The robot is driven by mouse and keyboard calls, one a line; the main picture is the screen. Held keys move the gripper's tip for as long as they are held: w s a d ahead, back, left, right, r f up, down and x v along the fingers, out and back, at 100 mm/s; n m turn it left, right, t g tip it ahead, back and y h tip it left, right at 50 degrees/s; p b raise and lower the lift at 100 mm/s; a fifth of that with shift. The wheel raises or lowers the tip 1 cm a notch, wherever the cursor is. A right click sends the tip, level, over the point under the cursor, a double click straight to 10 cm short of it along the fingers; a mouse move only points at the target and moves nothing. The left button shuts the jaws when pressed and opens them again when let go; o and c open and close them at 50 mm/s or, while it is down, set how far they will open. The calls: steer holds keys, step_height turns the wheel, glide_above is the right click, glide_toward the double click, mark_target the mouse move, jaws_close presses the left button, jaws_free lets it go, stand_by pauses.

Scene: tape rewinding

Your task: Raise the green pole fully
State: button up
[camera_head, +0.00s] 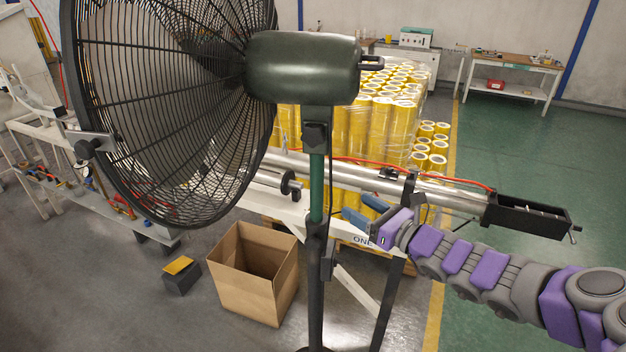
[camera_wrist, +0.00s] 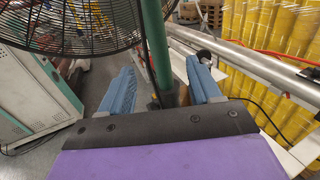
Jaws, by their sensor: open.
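The green pole (camera_head: 317,186) stands upright under the dark fan motor housing (camera_head: 303,68) and runs down into a black collar on a dark lower post (camera_head: 316,290). The large black fan (camera_head: 170,110) sits at its top left. My gripper (camera_head: 358,210) is just right of the pole, its blue fingers pointing at it. In the wrist view the green pole (camera_wrist: 157,50) stands between and beyond the two blue fingers of my gripper (camera_wrist: 165,88), which are apart. The fingers look empty, and I see no contact with the pole. The pole's lower part is hidden in the wrist view.
A metal roller (camera_head: 345,178) on a white machine frame runs close behind the pole. An open cardboard box (camera_head: 256,270) and a small black box (camera_head: 181,277) stand on the floor at left. Stacked yellow rolls (camera_head: 365,120) stand behind. Green floor at right is open.

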mark_target(312, 181)
steer(key=b+x, duration=0.2)
steer(key=x, duration=1.3)
steer(key=shift+a+f, duration=0.15)
steer(key=shift+a, duration=0.15)
steer(key=shift+w+a+b, duration=0.2)
steer(key=shift+a+b, duration=0.1)
steer(key=shift+a, duration=0.3)
steer(key=shift+d, duration=0.25)
steer(key=shift+c, duration=0.3)
steer(key=shift+d, duration=0.2)
steer(key=shift+c, duration=1.4)
jaws_close()
steer(key=shift+r, duration=0.2)
